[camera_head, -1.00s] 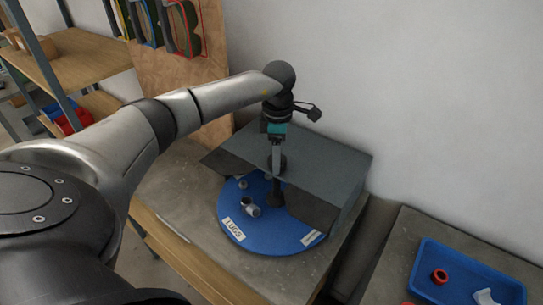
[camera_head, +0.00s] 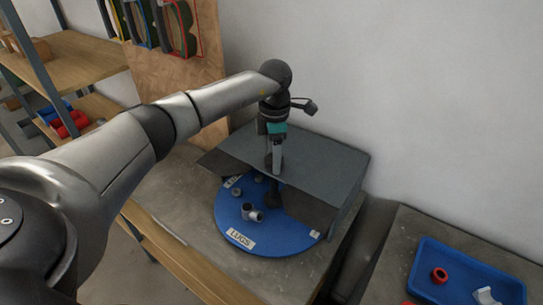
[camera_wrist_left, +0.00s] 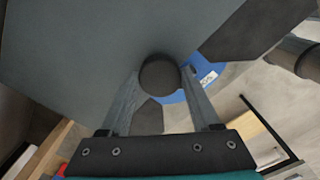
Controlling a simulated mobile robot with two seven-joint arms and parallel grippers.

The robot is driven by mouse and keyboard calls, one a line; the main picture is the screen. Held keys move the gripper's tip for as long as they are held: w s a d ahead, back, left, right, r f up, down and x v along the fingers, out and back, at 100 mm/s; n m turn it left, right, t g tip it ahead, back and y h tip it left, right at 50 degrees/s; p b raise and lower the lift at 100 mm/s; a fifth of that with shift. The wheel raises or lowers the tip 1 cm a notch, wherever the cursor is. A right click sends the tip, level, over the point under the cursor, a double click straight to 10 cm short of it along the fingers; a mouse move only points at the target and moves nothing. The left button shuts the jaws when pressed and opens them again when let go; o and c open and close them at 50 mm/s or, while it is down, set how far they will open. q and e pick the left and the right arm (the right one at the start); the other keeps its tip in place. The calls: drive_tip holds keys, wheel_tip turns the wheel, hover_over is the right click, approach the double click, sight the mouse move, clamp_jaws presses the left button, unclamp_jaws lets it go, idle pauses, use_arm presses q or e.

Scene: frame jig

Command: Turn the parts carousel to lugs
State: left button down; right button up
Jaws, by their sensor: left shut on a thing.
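The parts carousel is a round blue disc (camera_head: 275,240) on the grey bench top, its back half under a grey angular hood (camera_head: 320,165). A white label reading LUGS (camera_head: 241,238) is on its front rim, slightly left of centre. Another label (camera_head: 232,181) shows at the left near the hood, its text unreadable. Small grey parts (camera_head: 252,213) lie on the disc. My left gripper (camera_head: 274,178) points down at the hood opening, shut on a dark upright knob (camera_head: 273,192). In the left wrist view the knob's round top (camera_wrist_left: 159,75) sits between the fingers.
A blue tray (camera_head: 440,300) with a red ring (camera_head: 439,275) and a white piece stands on a separate surface at the right. Wooden shelves (camera_head: 75,60) are at the left. A wall is close behind the hood.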

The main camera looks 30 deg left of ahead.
use_arm(q)
drive_tip(key=shift+c, duration=0.5)
unclamp_jaws()
drive_tip(key=shift+r, duration=0.1)
wheel_tip(320, 180, up, 15)
drive_tip(key=b, duration=0.1)
drive_tip(key=shift+s, duration=0.1)
idle(0.6)
